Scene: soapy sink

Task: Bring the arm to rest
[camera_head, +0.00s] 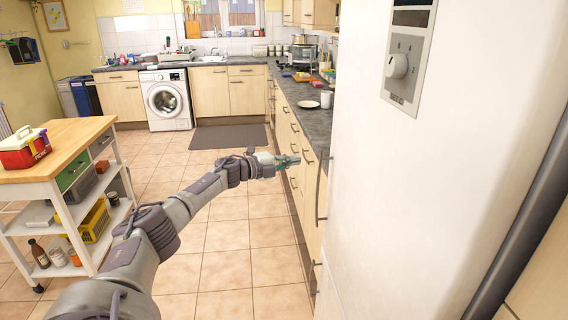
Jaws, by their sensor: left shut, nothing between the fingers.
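My left arm (165,222) reaches in from the bottom left and stretches forward over the tiled floor. My left gripper (292,161) is at its end, shut and empty. In the picture it lies against the fronts of the wooden drawers (300,150) on the right; I cannot tell whether it touches them. My right gripper is not in view.
A tall white appliance (440,190) fills the right side, close to me. A wooden-topped cart (62,150) with a red box (24,150) stands at the left. A washing machine (167,100) is at the back. The floor (225,240) between is clear.

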